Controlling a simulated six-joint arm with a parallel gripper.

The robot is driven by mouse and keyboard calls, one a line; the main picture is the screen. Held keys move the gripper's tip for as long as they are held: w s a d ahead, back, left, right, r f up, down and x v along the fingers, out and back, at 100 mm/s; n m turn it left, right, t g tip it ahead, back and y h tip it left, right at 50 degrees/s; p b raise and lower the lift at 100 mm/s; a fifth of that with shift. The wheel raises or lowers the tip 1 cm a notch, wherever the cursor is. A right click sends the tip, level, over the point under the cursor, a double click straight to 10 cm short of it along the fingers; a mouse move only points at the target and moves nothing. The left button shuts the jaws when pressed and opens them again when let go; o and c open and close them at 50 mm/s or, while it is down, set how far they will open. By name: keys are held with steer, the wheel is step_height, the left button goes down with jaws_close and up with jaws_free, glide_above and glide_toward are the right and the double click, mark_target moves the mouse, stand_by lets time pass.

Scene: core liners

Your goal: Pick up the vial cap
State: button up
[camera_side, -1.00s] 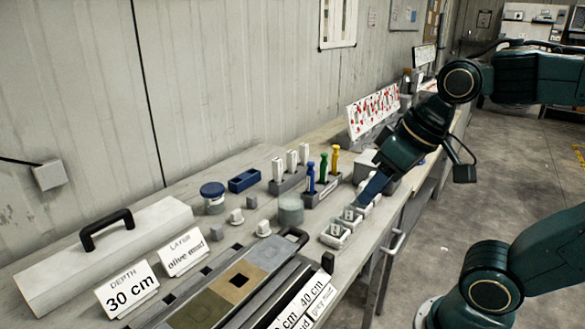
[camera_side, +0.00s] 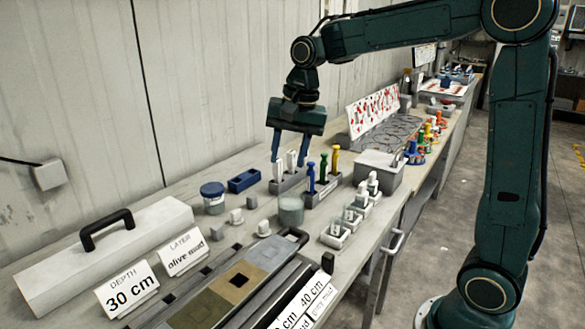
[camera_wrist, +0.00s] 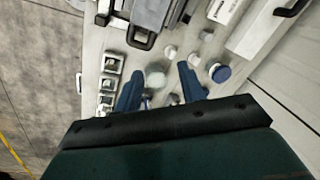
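My gripper (camera_side: 291,156) points down with its two blue fingers apart and nothing between them. In the side view it is above the back of the bench, near the white-handled tools (camera_side: 291,162). Two small whitish cap-like pieces, one left (camera_side: 237,216) and one right (camera_side: 263,228), stand on the bench in front of it; I cannot tell which is the vial cap. A clear vial (camera_side: 291,208) stands to their right. In the wrist view my open fingers (camera_wrist: 160,70) frame the vial (camera_wrist: 155,80), and pale round pieces (camera_wrist: 170,52) lie beyond them.
A blue-lidded jar (camera_side: 213,198) and a blue tray (camera_side: 243,181) stand to the left. A rack of coloured tools (camera_side: 322,186) and small white trays (camera_side: 335,236) stand to the right. The core box (camera_side: 240,270) lies in front.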

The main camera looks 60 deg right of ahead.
steer(key=w+d+f+m+g, duration=0.1)
steer(key=w+d+f+m, duration=0.2)
steer(key=w+f, duration=0.3)
steer(key=m+g, duration=0.1)
steer(key=m, duration=0.3)
glide_above(263, 222)
steer(key=d, duration=0.2)
steer(key=shift+y, duration=0.4)
steer(key=f, duration=0.5)
steer(key=shift+w+a+f, duration=0.1)
steer(key=shift+w+f, duration=0.15)
steer(key=shift+f, duration=0.05)
steer(key=shift+a+f, duration=0.2)
steer(key=shift+f, duration=1.25)
steer(key=shift+a+f, duration=0.15)
steer(key=shift+f, duration=1.25)
steer(key=shift+a+f, duration=0.2)
steer(key=shift+f, duration=1.25)
steer(key=shift+s+a+f, duration=0.15)
steer(key=shift+a+f, duration=0.05)
steer(key=shift+f, duration=1.1)
steer(key=shift+s+a+f, duration=0.15)
steer(key=shift+f, duration=1.1)
steer(key=shift+c, duration=0.2)
